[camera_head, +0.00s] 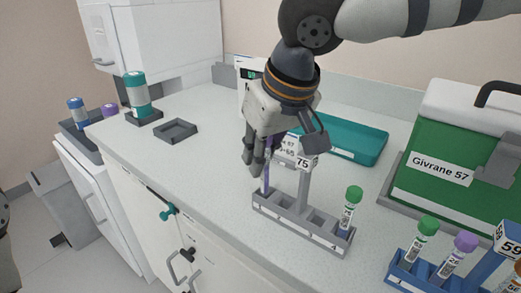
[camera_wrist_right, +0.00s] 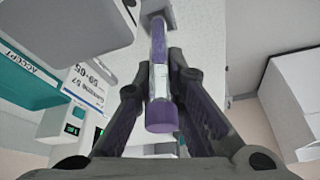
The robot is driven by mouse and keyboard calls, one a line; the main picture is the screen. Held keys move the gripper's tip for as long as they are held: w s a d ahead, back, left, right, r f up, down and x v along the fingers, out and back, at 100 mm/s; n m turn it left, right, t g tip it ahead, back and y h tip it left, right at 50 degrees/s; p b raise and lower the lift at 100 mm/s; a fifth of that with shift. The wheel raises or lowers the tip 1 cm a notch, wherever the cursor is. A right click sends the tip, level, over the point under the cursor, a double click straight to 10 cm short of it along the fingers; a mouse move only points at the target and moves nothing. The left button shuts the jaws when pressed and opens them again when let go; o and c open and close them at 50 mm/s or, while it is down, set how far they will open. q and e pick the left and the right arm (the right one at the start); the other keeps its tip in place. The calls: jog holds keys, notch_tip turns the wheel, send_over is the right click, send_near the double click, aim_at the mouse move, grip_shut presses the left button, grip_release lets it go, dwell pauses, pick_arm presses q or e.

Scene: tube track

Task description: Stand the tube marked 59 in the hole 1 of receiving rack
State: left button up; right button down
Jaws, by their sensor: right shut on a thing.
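My right gripper (camera_head: 257,168) is shut on a purple-capped tube (camera_wrist_right: 159,75) and points down above the left end of a grey rack (camera_head: 318,238). The tube (camera_head: 267,172) is upright, its lower end at the rack's left end hole; I cannot tell how deep it sits. Its number is not readable. In the wrist view the purple cap (camera_wrist_right: 161,117) shows between the fingers (camera_wrist_right: 162,100). A green-capped tube (camera_head: 351,207) stands in the right end of the grey rack. A post there bears a sign (camera_head: 302,162) with 75, partly hidden by the gripper.
A blue rack (camera_head: 402,277) with several capped tubes and a 59 sign (camera_head: 510,245) is at lower right. A green box (camera_head: 440,165) marked Givrane 57 stands behind it. A teal tray (camera_head: 345,138) lies behind the gripper.

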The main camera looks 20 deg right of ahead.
jog(key=shift+f, duration=0.3)
jog(key=shift+f, duration=0.5)
jog(key=c, duration=1.6)
grip_release()
jog(key=v, duration=1.2)
